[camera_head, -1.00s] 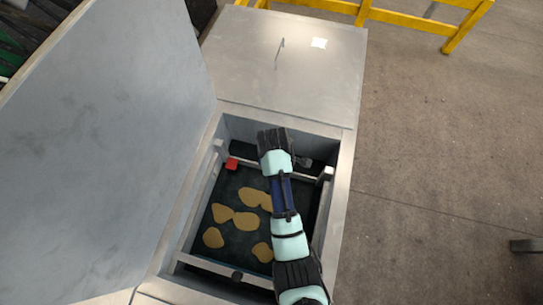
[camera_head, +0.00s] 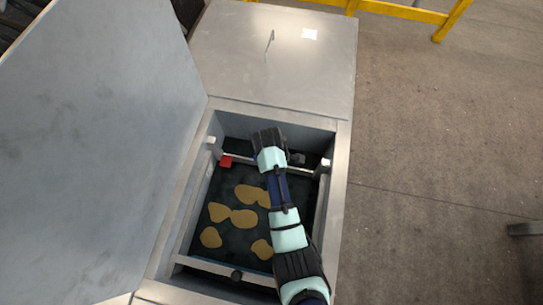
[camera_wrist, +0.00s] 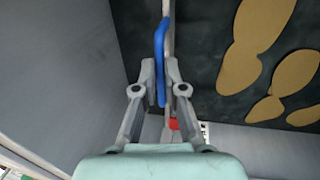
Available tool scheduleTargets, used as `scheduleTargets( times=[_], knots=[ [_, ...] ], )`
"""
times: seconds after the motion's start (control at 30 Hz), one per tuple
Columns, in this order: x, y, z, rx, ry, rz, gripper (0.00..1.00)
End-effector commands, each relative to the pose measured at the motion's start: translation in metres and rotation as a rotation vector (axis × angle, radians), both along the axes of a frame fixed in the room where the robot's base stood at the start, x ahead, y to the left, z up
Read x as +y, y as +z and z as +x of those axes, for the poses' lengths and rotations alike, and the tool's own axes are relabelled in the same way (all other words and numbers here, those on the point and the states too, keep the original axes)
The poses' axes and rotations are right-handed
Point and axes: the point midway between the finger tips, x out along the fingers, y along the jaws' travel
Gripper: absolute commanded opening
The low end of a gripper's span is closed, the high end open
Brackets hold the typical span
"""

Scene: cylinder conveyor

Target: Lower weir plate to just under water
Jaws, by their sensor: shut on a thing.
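My gripper (camera_wrist: 160,74) is shut on a blue handle (camera_wrist: 159,40) on the weir plate. In the wrist view the plate's pale edge (camera_wrist: 168,8) runs up behind the handle. In the head view the plate (camera_head: 241,160) shows as a thin pale strip across the far end of the tank, partly hidden behind my arm. My fingers and the handle are hidden there. Dark water (camera_head: 216,195) with several tan floating patches (camera_head: 243,219) lies on the near side of the plate. I cannot tell the plate edge's exact height against the water.
A red block (camera_head: 226,161) sits near the plate's left end; it also shows in the wrist view (camera_wrist: 173,124). The raised lid (camera_head: 90,140) stands on the left. The metal tank rim (camera_head: 338,190) borders the opening. A yellow rail (camera_head: 400,11) stands beyond.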

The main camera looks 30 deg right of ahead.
Motion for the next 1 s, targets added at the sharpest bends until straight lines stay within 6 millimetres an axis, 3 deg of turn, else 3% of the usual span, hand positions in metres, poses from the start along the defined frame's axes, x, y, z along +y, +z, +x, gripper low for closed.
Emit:
scheduleTargets(
  times=[0.27, 0.5, 0.6, 0.93, 0.97, 1.0],
  knots=[
    [0.000, -0.006, 0.000, 0.001, 0.000, 0.000, 0.00],
    [0.000, -0.054, 0.000, 0.002, 0.001, 0.000, 0.00],
    [0.000, -0.064, 0.000, 0.001, 0.001, 0.000, 0.00],
    [0.000, -0.065, 0.000, 0.000, 0.001, 0.000, 0.00],
    [0.000, -0.065, 0.000, 0.000, 0.001, 0.000, 0.14],
    [0.000, -0.065, 0.000, 0.000, 0.000, 0.000, 0.20]
  ],
)
